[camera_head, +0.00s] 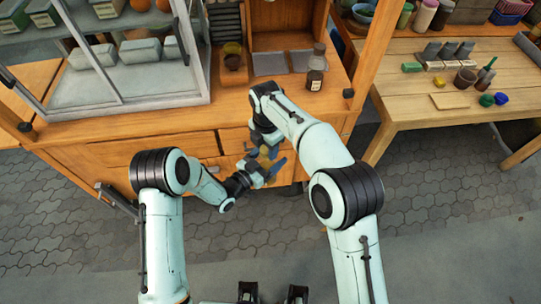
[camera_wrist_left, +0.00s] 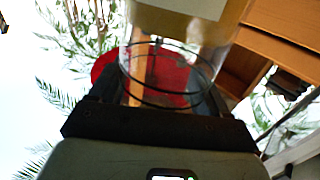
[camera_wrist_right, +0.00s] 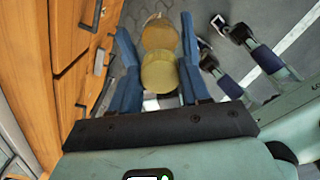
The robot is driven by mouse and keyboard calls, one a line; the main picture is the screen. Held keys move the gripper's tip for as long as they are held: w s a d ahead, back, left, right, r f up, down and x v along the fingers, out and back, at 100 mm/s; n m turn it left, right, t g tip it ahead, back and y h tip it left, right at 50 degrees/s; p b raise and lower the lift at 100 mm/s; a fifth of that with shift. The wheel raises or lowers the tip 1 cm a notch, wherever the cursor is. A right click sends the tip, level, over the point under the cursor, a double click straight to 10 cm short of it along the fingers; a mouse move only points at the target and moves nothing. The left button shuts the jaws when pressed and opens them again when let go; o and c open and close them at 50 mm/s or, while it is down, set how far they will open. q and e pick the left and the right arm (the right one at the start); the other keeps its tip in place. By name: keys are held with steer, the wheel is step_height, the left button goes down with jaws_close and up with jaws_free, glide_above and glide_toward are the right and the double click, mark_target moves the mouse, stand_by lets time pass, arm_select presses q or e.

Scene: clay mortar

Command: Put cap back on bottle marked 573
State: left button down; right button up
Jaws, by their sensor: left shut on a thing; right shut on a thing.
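A clear glass bottle (camera_wrist_left: 195,55) with yellowish contents and a pale label fills the top of the left wrist view. My left gripper (camera_wrist_left: 165,95) is shut on it; its number cannot be read. My right gripper (camera_wrist_right: 158,80) is shut on a yellow-gold round piece, seemingly the cap (camera_wrist_right: 160,72), between its blue fingers. A second tan round shape (camera_wrist_right: 160,33) shows just beyond it; I cannot tell which part it is, or whether the two touch. In the head view both grippers, the left (camera_head: 258,175) and right (camera_head: 267,155), are close together before the cabinet front.
A brown labelled bottle (camera_head: 315,75) stands on the wooden cabinet top (camera_head: 285,101), with a small amber vessel (camera_head: 233,60) further left. A glass-fronted case (camera_head: 130,80) is at left. A wooden table (camera_head: 425,110) with several small items is at right. Open paved floor lies below.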

steer(key=m, duration=0.8)
steer(key=shift+m, duration=0.4)
steer(key=m, duration=0.8)
steer(key=shift+m, duration=0.4)
steer(key=m, duration=1.3)
steer(key=shift+f, duration=0.1)
steer(key=m, duration=0.5)
steer(key=o, duration=1.2)
